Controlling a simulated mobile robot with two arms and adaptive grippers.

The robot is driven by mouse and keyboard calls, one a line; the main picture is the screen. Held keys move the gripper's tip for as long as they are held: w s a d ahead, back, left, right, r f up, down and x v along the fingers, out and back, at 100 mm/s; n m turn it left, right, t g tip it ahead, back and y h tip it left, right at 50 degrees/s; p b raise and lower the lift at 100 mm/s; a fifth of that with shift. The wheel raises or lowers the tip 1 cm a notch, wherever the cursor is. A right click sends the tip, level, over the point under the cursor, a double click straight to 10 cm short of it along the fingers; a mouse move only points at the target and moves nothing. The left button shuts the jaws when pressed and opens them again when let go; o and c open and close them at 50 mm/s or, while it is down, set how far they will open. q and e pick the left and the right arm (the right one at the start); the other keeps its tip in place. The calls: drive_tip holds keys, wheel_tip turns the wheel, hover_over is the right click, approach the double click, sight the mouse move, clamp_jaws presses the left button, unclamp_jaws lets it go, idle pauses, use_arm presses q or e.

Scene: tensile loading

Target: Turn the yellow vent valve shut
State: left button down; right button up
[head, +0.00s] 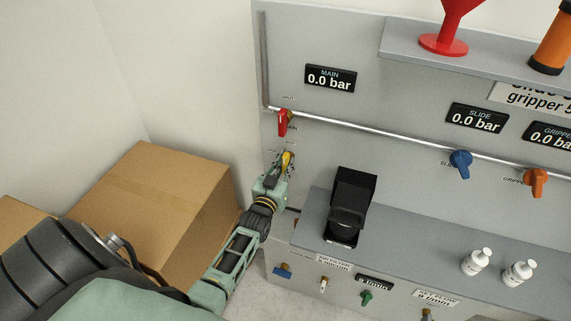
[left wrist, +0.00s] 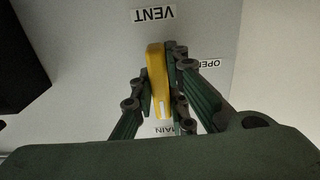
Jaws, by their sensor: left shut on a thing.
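The yellow vent valve handle (head: 287,158) is on the grey panel at the left, below the red main valve (head: 283,122). My left gripper (head: 284,164) is at it and partly hides it. In the left wrist view the yellow handle (left wrist: 157,80) stands upright in the picture, between the fingers of my left gripper (left wrist: 160,98), which are shut on it. One end of the handle points toward the VENT label (left wrist: 182,15), the other toward the MAIN label (left wrist: 164,130). An OPEN label (left wrist: 213,64) is partly hidden by the right finger. My right gripper is not in view.
A cardboard box (head: 150,190) stands left of the panel, close to my left arm. A black device (head: 350,205) sits on the grey ledge right of the gripper. The main display (head: 330,78) reads 0.0 bar. Two white bottles (head: 478,262) stand farther right.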

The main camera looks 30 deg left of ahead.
use_arm(q)
drive_tip(key=shift+f, duration=0.2)
drive_tip(key=c, duration=1.7)
unclamp_jaws()
drive_tip(key=shift+r, duration=0.15)
drive_tip(key=v, duration=1.2)
drive_tip(key=shift+s, duration=0.1)
